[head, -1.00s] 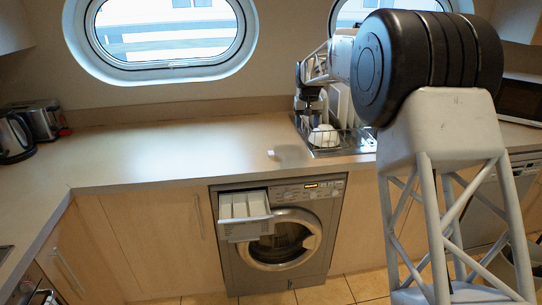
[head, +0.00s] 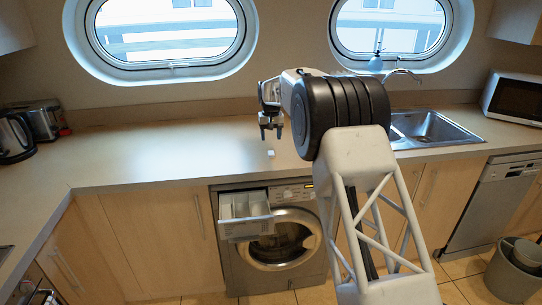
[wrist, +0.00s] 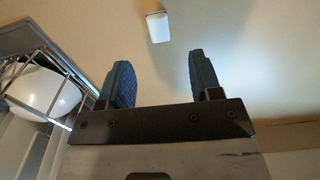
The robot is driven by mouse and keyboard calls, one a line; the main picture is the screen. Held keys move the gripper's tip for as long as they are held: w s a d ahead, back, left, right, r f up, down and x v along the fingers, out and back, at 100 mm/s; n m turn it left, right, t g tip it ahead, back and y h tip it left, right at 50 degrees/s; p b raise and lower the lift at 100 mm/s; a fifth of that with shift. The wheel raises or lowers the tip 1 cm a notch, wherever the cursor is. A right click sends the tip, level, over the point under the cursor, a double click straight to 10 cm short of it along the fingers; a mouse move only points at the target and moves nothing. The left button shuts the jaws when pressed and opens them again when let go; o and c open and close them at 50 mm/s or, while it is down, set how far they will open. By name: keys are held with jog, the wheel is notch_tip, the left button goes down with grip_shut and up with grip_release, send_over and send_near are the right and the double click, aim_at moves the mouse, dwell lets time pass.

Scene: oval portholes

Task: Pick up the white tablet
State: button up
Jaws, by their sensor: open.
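The small white tablet (head: 271,153) lies on the wooden counter near its front edge, above the washing machine. It also shows in the wrist view (wrist: 158,27), lying flat just beyond the fingertips and roughly between their lines. My gripper (head: 271,133) points down above the counter, a little behind the tablet. In the wrist view its two blue-padded fingers (wrist: 160,82) are apart with nothing between them.
A dish rack (wrist: 38,60) with a white dish stands close by the left finger in the wrist view; my arm hides it in the head view. A sink (head: 432,128) is to the right.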

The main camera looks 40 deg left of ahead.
aim_at(271, 156)
jog(key=shift+f, duration=0.1)
jog(key=shift+f, duration=1.2)
jog(key=shift+f, duration=0.1)
jog(key=shift+f, duration=2.5)
jog(key=c, duration=1)
